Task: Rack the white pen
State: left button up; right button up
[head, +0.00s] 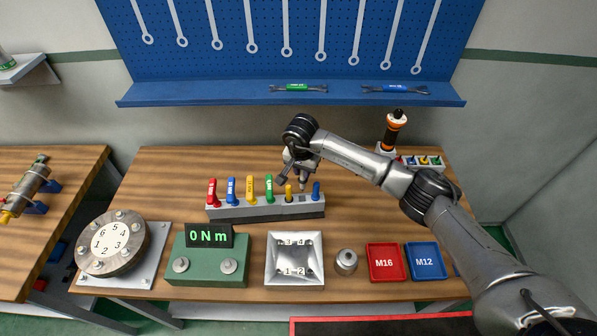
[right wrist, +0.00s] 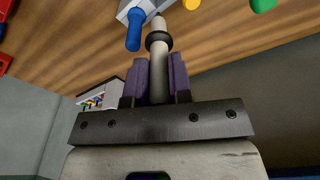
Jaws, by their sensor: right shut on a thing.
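The white pen (right wrist: 158,75), with a black collar near its far end, is held between the purple fingers of my right gripper (right wrist: 157,80) in the right wrist view. In the head view my right gripper (head: 294,174) is over the back of the grey pen rack (head: 265,210), near its right end. The pen is hard to make out there. A blue pen (head: 316,191) stands at the right end. I cannot tell whether the white pen touches the rack.
A torque display (head: 206,236), a numbered square tray (head: 294,281), a metal cylinder (head: 346,262) and red M16 (head: 387,278) and blue M12 (head: 425,277) trays line the front. A numbered flange (head: 112,243) is at left. An orange-black tool (head: 393,132) stands behind my arm.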

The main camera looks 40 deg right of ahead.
dwell(0.3)
jog(key=shift+f+b, duration=0.85)
jog(key=shift+f, duration=0.15)
jog(key=shift+f, duration=0.2)
jog(key=shift+f+b, duration=0.45)
jog(key=shift+b, duration=0.1)
dwell(0.5)
